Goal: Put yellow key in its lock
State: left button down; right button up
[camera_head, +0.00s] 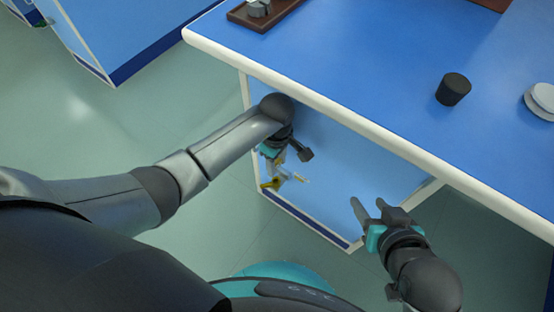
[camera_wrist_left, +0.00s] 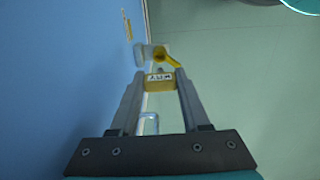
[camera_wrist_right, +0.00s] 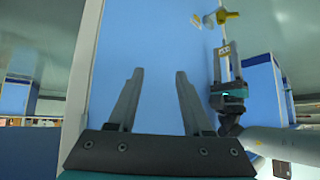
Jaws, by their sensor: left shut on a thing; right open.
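My left gripper (camera_wrist_left: 158,82) is shut on a yellow block with dark lettering, the yellow key (camera_wrist_left: 160,79). It is beside the blue cabinet front under the bench. Just beyond the block is a yellow fitting (camera_wrist_left: 166,58) with a pale cylinder, probably the lock; it also shows in the right wrist view (camera_wrist_right: 228,15). I cannot tell whether block and fitting touch. In the head view the fitting (camera_head: 270,184) is at the cabinet's left side, below my left gripper (camera_head: 281,157). My right gripper (camera_head: 367,208) is open and empty in front of the cabinet.
The blue bench top (camera_head: 380,75) overhangs with a white edge. On it are a black cylinder (camera_head: 453,90), pale discs (camera_head: 542,98) and a brown tray (camera_head: 243,17). A small yellow label (camera_wrist_left: 127,25) is on the blue panel. Floor lies open left of the cabinet.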

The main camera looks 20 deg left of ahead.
aim_at(277, 177)
pick_arm(q)
jog(key=shift+f+b, duration=0.5)
jog(key=shift+f, duration=0.2)
jog(key=shift+f+b, duration=1.05)
jog(key=shift+f, duration=0.05)
jog(key=shift+f+b, duration=0.5)
jog(key=shift+f, duration=1.05)
pick_arm(e)
jog(key=a+r+t+y, duration=0.3)
jog(key=a+t, duration=0.3)
jog(key=t, duration=0.1)
jog(key=shift+w+a+r+m+y, duration=0.2)
jog(key=shift+w+m+y, duration=0.1)
jog(key=shift+m, duration=0.1)
pick_arm(q)
jog(key=shift+f, duration=0.6)
jog(key=c, duration=0.7)
grip_release()
jog(key=shift+o, duration=0.2)
